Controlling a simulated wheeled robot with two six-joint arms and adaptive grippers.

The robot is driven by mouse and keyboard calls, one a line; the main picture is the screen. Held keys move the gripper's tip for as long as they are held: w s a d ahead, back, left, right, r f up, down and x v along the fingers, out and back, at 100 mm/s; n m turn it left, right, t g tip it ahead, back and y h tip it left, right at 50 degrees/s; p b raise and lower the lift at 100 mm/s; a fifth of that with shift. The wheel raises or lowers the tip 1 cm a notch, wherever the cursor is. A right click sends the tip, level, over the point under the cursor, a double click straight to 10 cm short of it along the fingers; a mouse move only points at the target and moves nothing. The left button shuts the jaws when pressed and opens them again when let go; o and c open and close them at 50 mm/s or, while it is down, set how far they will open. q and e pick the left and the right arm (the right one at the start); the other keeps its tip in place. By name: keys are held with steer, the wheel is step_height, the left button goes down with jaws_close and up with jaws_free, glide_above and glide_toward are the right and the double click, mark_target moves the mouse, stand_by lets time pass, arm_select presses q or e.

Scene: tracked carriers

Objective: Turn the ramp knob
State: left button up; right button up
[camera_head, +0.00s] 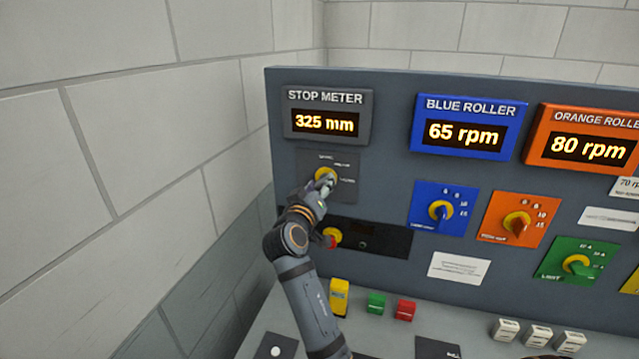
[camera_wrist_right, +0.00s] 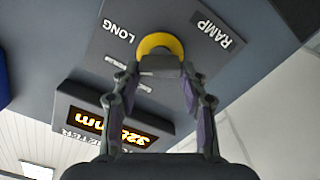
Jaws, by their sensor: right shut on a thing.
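The ramp knob (camera_head: 325,173) is a grey handle on a yellow disc, on a dark plate under the STOP METER display. In the right wrist view the knob (camera_wrist_right: 160,43) shows its yellow ring, with the labels RAMP and LONG on the plate. My right gripper (camera_head: 322,184) reaches up to the knob from below in the head view. In the right wrist view its two fingers (camera_wrist_right: 160,68) are closed on the sides of the grey handle. The fingers partly hide the handle in the head view. My left gripper is not in view.
The STOP METER display (camera_head: 325,123) reads 325 mm. A red knob on yellow (camera_head: 331,238) sits just below my right wrist. Blue (camera_head: 441,211), orange (camera_head: 516,223) and green (camera_head: 577,265) dial panels lie to the right. Small coloured blocks stand along the desk.

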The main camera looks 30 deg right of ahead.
steer(key=shift+f+n+p, duration=0.1)
steer(key=shift+n+p, duration=0.35)
steer(key=shift+n, duration=0.75)
steer(key=o, duration=1.1)
steer(key=shift+w+d, duration=0.1)
steer(key=shift+d, duration=0.05)
steer(key=shift+o, duration=0.2)
step_height(320, 180, up, 10)
steer(key=shift+f, duration=0.1)
